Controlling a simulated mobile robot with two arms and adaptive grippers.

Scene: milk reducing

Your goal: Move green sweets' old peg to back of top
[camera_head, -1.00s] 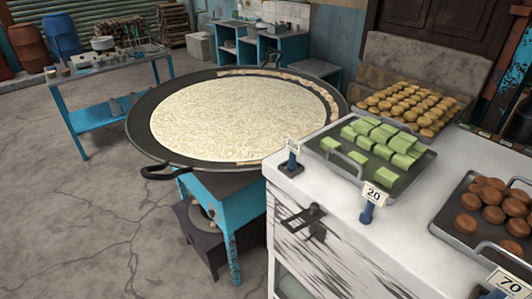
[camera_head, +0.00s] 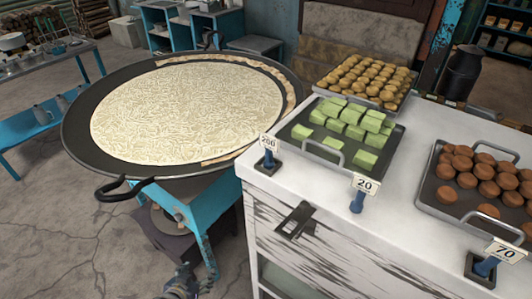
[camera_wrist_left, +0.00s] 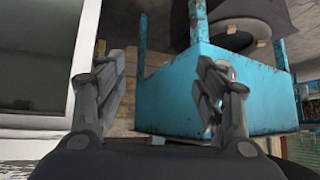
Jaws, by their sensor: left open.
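Green sweets (camera_head: 352,117) lie as several square pieces on a metal tray (camera_head: 304,149) on the white counter top. A price peg marked 20 (camera_head: 360,195) stands at the tray's front right on the counter's front edge. I cannot tell which peg is the old one. My left gripper (camera_head: 183,284) is low at the bottom edge, below the counter top and left of the cabinet. In the left wrist view it (camera_wrist_left: 158,92) is open and empty. My right gripper is out of view.
A wide pan of milk (camera_head: 185,105) on a blue stand (camera_head: 205,215) is left of the counter. Trays of round yellow sweets (camera_head: 362,78) and brown sweets (camera_head: 440,205) flank the green ones. A 70 peg (camera_head: 487,262) stands front right. Bare counter top (camera_head: 425,140) lies between trays.

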